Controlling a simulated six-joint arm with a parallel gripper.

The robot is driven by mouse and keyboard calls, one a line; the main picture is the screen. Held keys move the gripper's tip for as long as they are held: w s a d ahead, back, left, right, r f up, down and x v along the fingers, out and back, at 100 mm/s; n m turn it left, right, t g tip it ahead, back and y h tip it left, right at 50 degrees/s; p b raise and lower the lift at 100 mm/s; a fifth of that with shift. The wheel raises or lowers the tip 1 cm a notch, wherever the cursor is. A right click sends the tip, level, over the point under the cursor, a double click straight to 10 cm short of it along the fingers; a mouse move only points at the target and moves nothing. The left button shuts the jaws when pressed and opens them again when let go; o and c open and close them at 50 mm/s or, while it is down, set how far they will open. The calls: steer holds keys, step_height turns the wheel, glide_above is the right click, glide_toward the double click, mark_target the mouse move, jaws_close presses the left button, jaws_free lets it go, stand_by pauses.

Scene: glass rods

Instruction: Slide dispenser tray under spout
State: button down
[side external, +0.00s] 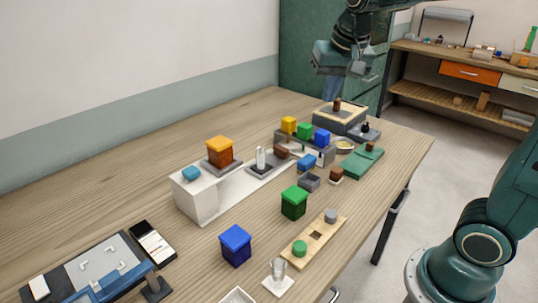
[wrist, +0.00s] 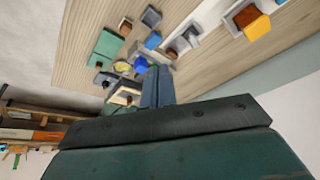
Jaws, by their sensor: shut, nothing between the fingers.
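A long white bench unit (side external: 196,203) stands mid-table, with an orange-topped box (side external: 219,151) on a grey plate at its left part. Beside that box, a grey tray-like piece (side external: 262,170) bears a white upright post (side external: 261,157), with a brown knob (side external: 281,153) at its right end. I cannot tell for certain which part is the dispenser tray or the spout. The orange box also shows in the wrist view (wrist: 257,26). My gripper (side external: 329,92) is shut and empty, high above the table's far end, apart from all these; its fingers (wrist: 157,78) show in the wrist view.
Blue (side external: 235,245) and green (side external: 294,203) boxes stand at the front. A green tray (side external: 352,167), a grey-framed box (side external: 341,121) and several coloured blocks crowd the far right. A wooden strip (side external: 303,247) lies near the front edge. The left rear tabletop is clear.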

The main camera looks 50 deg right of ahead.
steer(key=w+d+f+m+g+h, duration=0.1)
steer(key=w+d+f+m, duration=0.15)
steer(key=w, duration=0.35)
steer(key=w+d+f+m+g, duration=0.1)
steer(key=w+d+f+m, duration=0.15)
steer(key=w, duration=0.35)
steer(key=m+g, duration=0.2)
steer(key=m, duration=0.4)
glide_above(272, 163)
steer(key=d, duration=0.4)
step_height(272, 163, down, 12)
steer(key=shift+s+f+h, duration=0.15)
steer(key=shift+s+h, duration=0.15)
steer(key=shift+h, duration=0.1)
steer(key=shift+x, duration=4.95)
steer(key=shift+w+a, duration=0.1)
steer(key=shift+w, duration=0.05)
steer(key=a, duration=0.7)
steer(key=shift+a, duration=0.4)
